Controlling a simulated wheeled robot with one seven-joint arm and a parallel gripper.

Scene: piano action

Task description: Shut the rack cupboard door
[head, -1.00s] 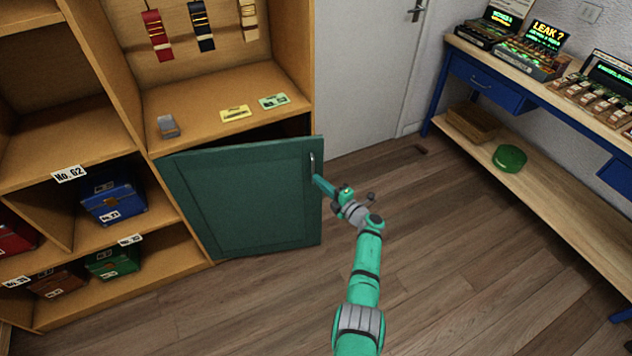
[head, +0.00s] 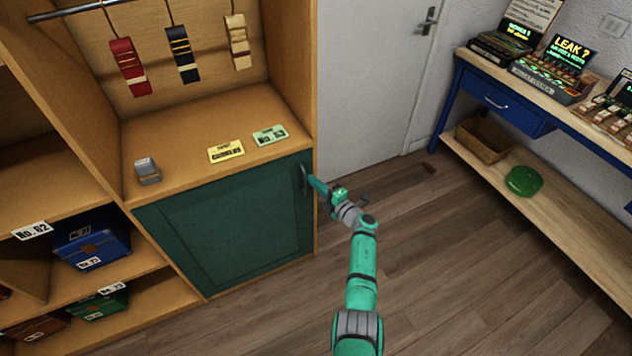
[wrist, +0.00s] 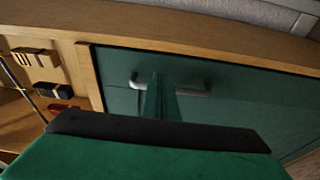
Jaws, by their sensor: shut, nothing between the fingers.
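The rack cupboard door (head: 228,228) is a dark green panel in the lower part of the wooden rack. In the head view it lies flush in its frame, with no gap that I can see. It also shows in the wrist view (wrist: 240,105), level with the wooden edge around it. Its metal handle (head: 304,178) is near the right edge of the door. My gripper (head: 316,186) is shut and empty, with its tips at the handle. In the wrist view the fingers cover the middle of the handle (wrist: 196,93); whether they touch it I cannot tell.
Above the door, a shelf (head: 190,172) carries a small grey tin and two cards. Open cubbies with boxes (head: 92,240) are at the left. A blue-framed bench (head: 500,105) stands at the right. The wooden floor (head: 440,270) between is clear.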

